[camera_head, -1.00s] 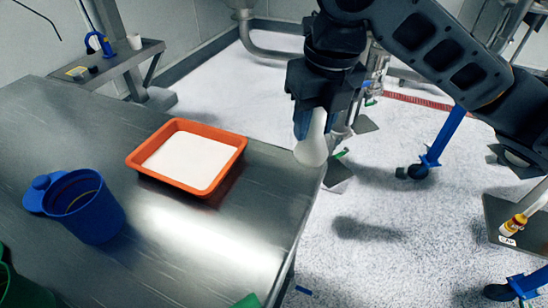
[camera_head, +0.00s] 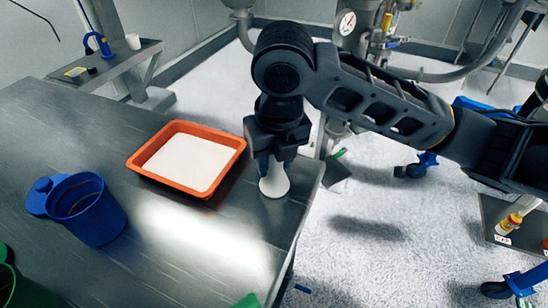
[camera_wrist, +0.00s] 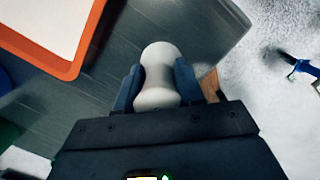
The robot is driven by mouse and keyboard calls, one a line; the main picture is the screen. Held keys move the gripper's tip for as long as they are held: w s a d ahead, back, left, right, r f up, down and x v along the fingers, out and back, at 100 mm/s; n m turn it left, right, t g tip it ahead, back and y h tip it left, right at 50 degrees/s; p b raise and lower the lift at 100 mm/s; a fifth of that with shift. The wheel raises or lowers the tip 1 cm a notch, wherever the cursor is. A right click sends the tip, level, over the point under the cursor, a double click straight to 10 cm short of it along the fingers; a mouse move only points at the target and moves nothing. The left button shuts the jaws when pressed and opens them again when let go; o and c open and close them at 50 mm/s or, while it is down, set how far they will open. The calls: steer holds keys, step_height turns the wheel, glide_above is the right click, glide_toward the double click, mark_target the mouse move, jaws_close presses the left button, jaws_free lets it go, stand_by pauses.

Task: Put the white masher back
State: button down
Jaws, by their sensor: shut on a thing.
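The white masher (camera_head: 274,181) is in my gripper (camera_head: 274,163), at the right end of the steel table. In the wrist view the masher (camera_wrist: 158,75) sits between the two blue fingers of my gripper (camera_wrist: 157,84), which are shut on it. It looks upright, with its wide end down over the table top near the corner. I cannot tell whether its bottom touches the table. Its upper part is hidden by my gripper in the head view.
An orange tray (camera_head: 222,172) of white powder stands just left of my gripper. A blue jug (camera_head: 105,223) stands further left, beside a blue lid (camera_head: 38,196). Green items show at the near edge. The steel table (camera_head: 190,265) is clear between the jug and its right edge.

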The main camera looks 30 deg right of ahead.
mark_target(278, 184)
steer(key=shift+f, duration=0.2)
steer(key=c, duration=0.7)
jaws_free()
steer(key=shift+r, duration=0.2)
step_height(278, 184, up, 12)
steer(key=s, duration=0.1)
steer(key=shift+s+a+p, duration=0.15)
steer(key=shift+s+p, duration=0.25)
